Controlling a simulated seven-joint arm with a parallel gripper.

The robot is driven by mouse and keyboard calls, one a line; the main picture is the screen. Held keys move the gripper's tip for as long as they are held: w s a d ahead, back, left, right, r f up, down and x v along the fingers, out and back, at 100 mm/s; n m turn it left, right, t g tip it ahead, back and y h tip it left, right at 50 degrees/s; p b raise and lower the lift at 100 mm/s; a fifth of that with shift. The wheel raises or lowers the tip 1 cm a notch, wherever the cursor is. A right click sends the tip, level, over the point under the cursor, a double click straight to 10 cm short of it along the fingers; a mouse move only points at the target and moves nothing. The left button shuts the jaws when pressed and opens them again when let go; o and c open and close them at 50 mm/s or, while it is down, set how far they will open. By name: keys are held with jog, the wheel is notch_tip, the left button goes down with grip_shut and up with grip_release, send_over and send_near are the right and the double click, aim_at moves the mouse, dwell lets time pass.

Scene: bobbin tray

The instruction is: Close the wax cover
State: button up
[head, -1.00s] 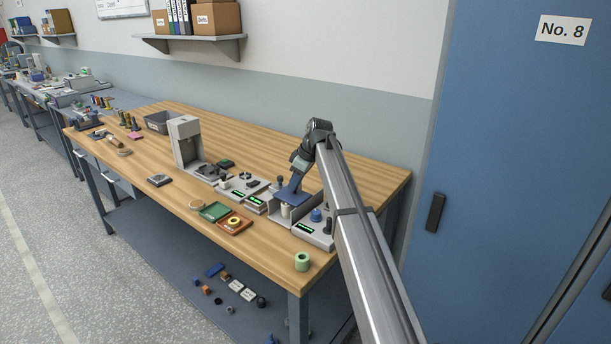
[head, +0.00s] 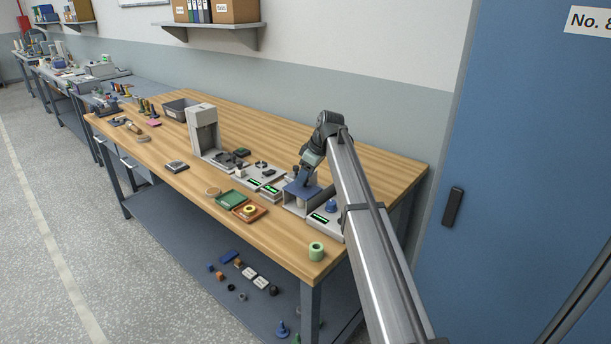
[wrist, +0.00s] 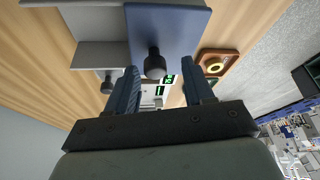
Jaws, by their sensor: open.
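The wax cover, a blue plate (head: 298,189) with a dark knob, lies across the top of a grey box (head: 288,205) in the head view, looking nearly level. Whether it touches the rim all round I cannot tell. In the wrist view the cover (wrist: 185,28) fills the upper middle, its black knob (wrist: 155,64) pointing towards me. My gripper (wrist: 168,74) is open, with the knob showing between its two blue fingertips and no finger seen closed on it. In the head view my gripper (head: 307,177) is just above the cover, partly hidden by my arm.
A scale with a green display (head: 320,217) stands right of the box. More devices (head: 265,176) and a tall grey machine (head: 203,130) are to the left. Green (head: 230,199) and orange (head: 250,212) trays lie in front. A green roll (head: 316,251) sits near the front corner.

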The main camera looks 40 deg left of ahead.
jog(key=v, duration=1.3)
jog(key=shift+d+r, duration=0.2)
jog(key=shift+r, duration=0.1)
jog(key=s+d+f+m+t+h, duration=0.1)
jog(key=s+d+f+t, duration=0.1)
jog(key=s+d+f, duration=0.65)
jog(key=s+d+f+t+h, duration=0.1)
jog(key=s+d+f+h, duration=0.1)
jog(key=s+d+f, duration=0.7)
jog(key=w+d+f+m+g+h, duration=0.25)
jog(key=d+f+m, duration=0.75)
jog(key=d+f, duration=2.5)
jog(key=s+d+f+m+g, duration=0.3)
jog(key=s+d+f+m, duration=0.1)
jog(key=s+d+f, duration=0.65)
jog(key=s+d+f+m+g, duration=0.1)
jog(key=s+d+f+m, duration=0.1)
jog(key=s, duration=0.3)
jog(key=s+d+f+m+g+y, duration=0.1)
jog(key=s+d+f+m, duration=0.1)
jog(key=s+d+f, duration=0.1)
jog(key=s+d+f+m+g, duration=0.1)
jog(key=s+d, duration=0.3)
jog(key=s, duration=0.4)
jog(key=shift+f+m, duration=0.5)
jog(key=shift+f, duration=0.2)
